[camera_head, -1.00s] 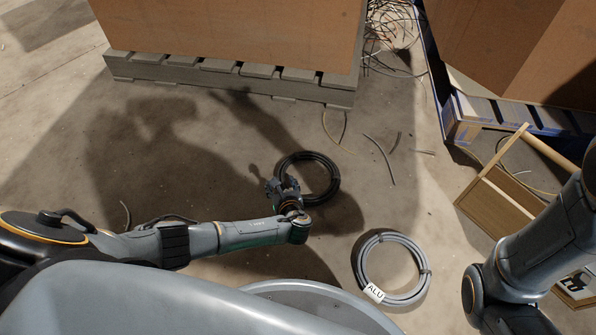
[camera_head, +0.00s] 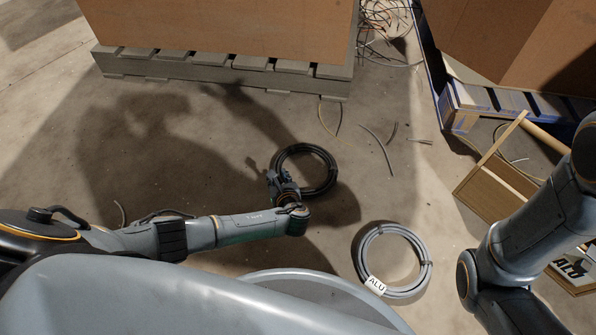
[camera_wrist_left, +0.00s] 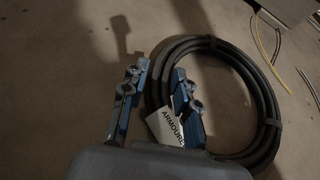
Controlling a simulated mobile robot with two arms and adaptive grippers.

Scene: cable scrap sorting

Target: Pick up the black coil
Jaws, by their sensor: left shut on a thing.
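The black coil (camera_head: 328,167) lies on the concrete floor in the middle of the head view. In the left wrist view the black coil (camera_wrist_left: 262,100) fills the right half, with a white tag (camera_wrist_left: 165,128) reading "ARMOURED", partly hidden by a finger. My left gripper (camera_head: 272,181) is at the coil's left side. In the left wrist view the fingers of my left gripper (camera_wrist_left: 156,88) stand on either side of the coil's left strand, shut on it. The coil still appears to be at floor level. My right gripper is not in view; only my right arm shows at the right.
A grey coil (camera_head: 424,262) tagged "ALU" lies front right of the black coil. A wooden tray (camera_head: 492,193) stands at the right. A large box on a grey pallet (camera_head: 215,72) stands behind. Loose cable scraps (camera_head: 378,148) lie on the floor.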

